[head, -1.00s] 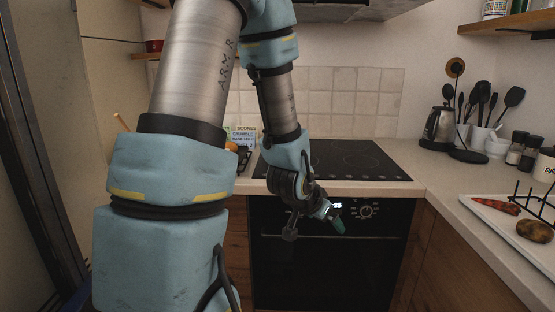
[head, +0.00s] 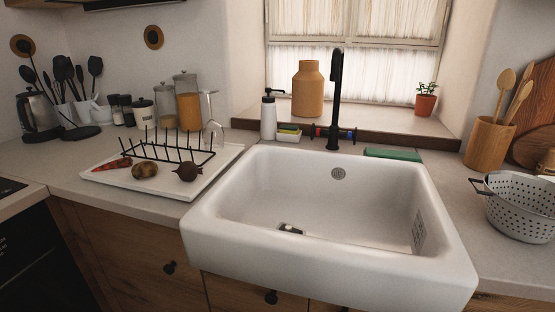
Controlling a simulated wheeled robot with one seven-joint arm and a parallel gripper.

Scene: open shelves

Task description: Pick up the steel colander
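The steel colander (head: 522,207) stands upright on the counter at the right of the head view, just right of the sink. It is a grey perforated bowl with a dark handle at its left, and the picture's right edge cuts it off. My gripper and arm are not in the head view now, so I cannot see whether the gripper is open or shut.
A deep white sink (head: 440,255) with a black tap (head: 336,95) fills the middle. A wooden utensil pot (head: 488,145) stands behind the colander. A white tray (head: 185,190) with a black rack and vegetables lies left. Bare counter (head: 490,258) shows before the colander.

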